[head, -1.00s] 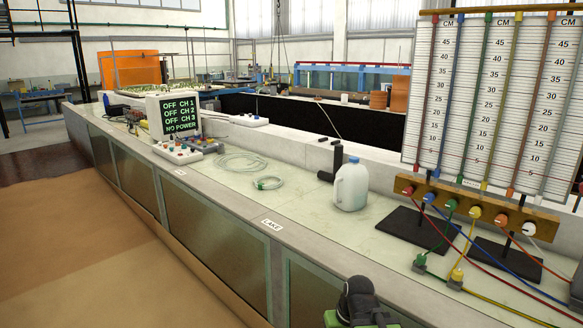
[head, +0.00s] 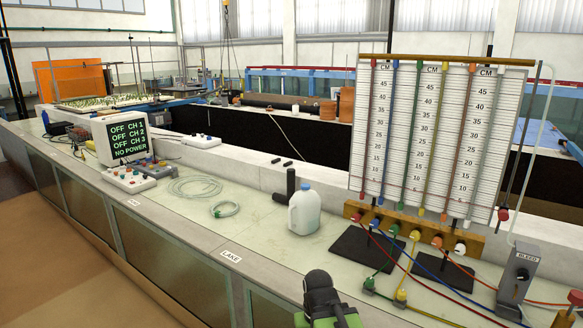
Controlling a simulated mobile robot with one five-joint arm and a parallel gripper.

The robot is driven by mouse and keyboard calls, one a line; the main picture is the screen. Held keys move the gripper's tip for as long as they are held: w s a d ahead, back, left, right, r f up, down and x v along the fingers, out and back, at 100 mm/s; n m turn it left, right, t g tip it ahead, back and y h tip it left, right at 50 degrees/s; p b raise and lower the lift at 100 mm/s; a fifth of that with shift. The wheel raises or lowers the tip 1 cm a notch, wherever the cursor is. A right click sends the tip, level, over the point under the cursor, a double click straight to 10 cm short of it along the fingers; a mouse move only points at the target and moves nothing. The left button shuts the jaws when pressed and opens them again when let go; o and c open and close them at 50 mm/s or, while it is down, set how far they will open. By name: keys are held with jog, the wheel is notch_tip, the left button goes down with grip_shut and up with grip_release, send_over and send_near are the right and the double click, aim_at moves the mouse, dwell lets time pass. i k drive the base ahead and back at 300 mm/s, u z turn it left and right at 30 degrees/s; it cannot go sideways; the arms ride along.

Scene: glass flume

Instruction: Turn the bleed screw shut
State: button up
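The bleed screw (head: 522,274) is a dark round knob with a light mark on the front of a grey upright block (head: 518,288) labelled BLEED. The block stands at the right end of the bench top, beside the manometer board, with clear tubing rising from it. Its foot is close to the lower right of the picture. A black and green part of my arm shows at the bottom centre, left of and well apart from the block. I make out no gripper fingers in the head view.
The manometer board (head: 440,135) stands left of the bleed block, with coloured valves below it and red, blue and yellow hoses crossing the bench. A red-knobbed fitting (head: 574,298) is at the right edge. A white jug (head: 304,210) and coiled tubing (head: 195,187) lie further left.

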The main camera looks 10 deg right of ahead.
aim_at(523, 274)
jog(key=z, duration=1.6)
jog(key=k, duration=0.95)
jog(key=i, duration=0.95)
jog(key=z, duration=0.05)
